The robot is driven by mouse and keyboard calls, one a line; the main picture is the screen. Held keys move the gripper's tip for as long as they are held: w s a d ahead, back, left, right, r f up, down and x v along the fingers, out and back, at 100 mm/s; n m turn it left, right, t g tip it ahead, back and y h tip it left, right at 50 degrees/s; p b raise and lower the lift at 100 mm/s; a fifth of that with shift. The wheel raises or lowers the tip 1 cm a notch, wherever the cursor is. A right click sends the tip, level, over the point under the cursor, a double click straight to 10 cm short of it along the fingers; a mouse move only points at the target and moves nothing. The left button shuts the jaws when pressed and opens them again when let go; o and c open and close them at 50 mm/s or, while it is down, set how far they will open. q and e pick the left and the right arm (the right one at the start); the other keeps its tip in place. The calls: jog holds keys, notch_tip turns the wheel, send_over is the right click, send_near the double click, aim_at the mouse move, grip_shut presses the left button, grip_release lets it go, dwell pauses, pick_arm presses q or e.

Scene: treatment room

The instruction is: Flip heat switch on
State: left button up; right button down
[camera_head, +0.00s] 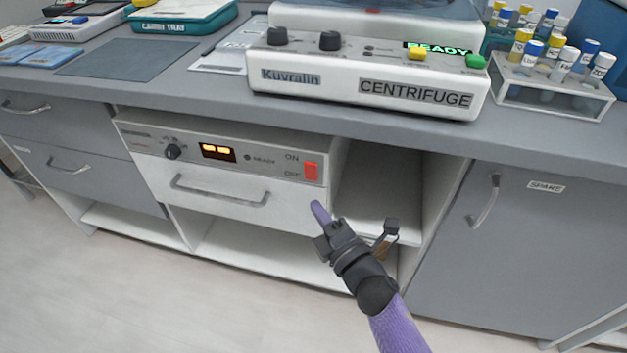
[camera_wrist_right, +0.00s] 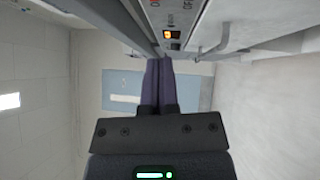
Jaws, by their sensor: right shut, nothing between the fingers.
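The heat switch (camera_head: 310,171) is a red rocker at the right end of the grey panel on a white drawer unit under the counter. The words ON and OFF stand to its left, and an orange display (camera_head: 218,152) is lit further left. My right gripper (camera_head: 318,208) is shut and empty, with its purple fingertips a little below the switch in the head view. Whether they touch the unit's front cannot be told. In the right wrist view the shut fingers (camera_wrist_right: 158,80) point toward the panel's lit display (camera_wrist_right: 172,40). My left gripper is not in view.
The counter edge overhangs the unit. A drawer handle (camera_head: 220,192) sticks out below the panel. An open shelf (camera_head: 375,195) lies to the right, then a grey cupboard door (camera_head: 530,260). A centrifuge (camera_head: 365,75) and a tube rack (camera_head: 550,92) stand above.

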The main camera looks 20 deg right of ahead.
aim_at(305, 166)
jog(key=w, duration=0.2)
jog(key=w+d+b, duration=0.1)
jog(key=w, duration=0.1)
jog(key=w+r, duration=0.1)
jog(key=w, duration=0.2)
jog(key=shift+d+b, duration=0.2)
jog(key=shift+b, duration=0.15)
jog(key=shift+r, duration=0.1)
